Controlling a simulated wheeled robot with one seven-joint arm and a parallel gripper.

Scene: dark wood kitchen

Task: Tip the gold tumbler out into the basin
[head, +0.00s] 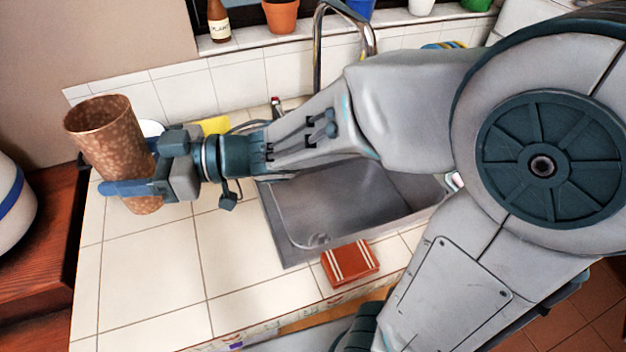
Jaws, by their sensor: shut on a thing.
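The gold tumbler (104,133) is a tall, speckled copper-gold cup at the left in the head view. My gripper (130,172) is shut around its lower part and holds it slightly tilted, with its open rim up. What is inside the tumbler cannot be made out. The basin (350,205) is a grey metal sink set in the tiled counter, right of my gripper. My arm passes over its back part and hides some of it. The tumbler is over the left part of the counter, apart from the basin.
A red striped sponge or cloth (350,263) lies at the basin's front edge. A chrome faucet (318,50) rises behind the basin. A bottle (218,22) and several pots stand on the sill. A yellow item (215,125) lies behind my gripper. The front-left tiles (150,270) are clear.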

